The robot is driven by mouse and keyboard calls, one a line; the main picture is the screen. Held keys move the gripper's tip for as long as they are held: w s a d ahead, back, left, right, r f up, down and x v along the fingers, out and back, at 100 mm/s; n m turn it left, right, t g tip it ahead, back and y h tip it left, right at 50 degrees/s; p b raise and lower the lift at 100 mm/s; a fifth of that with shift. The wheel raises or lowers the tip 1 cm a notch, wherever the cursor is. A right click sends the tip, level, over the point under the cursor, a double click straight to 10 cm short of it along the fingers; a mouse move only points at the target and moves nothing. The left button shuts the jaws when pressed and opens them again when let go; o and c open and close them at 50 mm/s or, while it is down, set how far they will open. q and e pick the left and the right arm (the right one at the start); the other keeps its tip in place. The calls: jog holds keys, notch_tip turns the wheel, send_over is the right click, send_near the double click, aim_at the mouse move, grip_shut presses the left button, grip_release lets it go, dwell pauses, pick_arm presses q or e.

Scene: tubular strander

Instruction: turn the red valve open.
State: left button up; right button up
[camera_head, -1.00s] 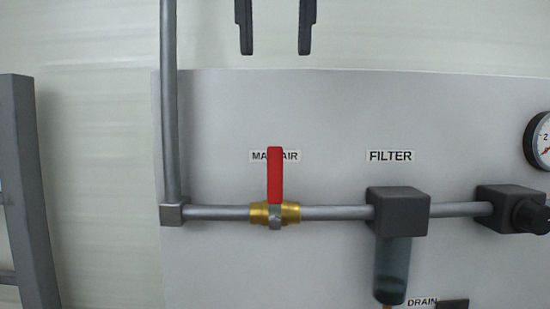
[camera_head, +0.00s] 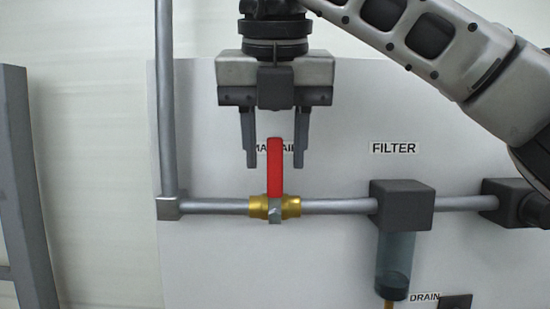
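The red valve handle (camera_head: 275,168) stands upright, across the horizontal grey pipe, on a brass valve body (camera_head: 261,207). My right gripper (camera_head: 275,163) comes down from above with its fingers pointing down. It is open, one finger on each side of the handle's upper part, with gaps on both sides. I cannot tell from this view how far in front of the handle the fingers are. The gripper partly hides the label behind the handle. My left gripper is not in view.
The grey pipe (camera_head: 340,206) runs right to a dark filter block (camera_head: 402,207) with a clear bowl (camera_head: 395,262) below it, then to a dark regulator (camera_head: 505,203). A vertical pipe (camera_head: 166,100) rises at left. A dark post (camera_head: 28,190) stands at far left.

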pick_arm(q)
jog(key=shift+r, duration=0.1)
pick_arm(e)
jog(key=shift+x, duration=0.85)
jog(key=shift+c, duration=0.3)
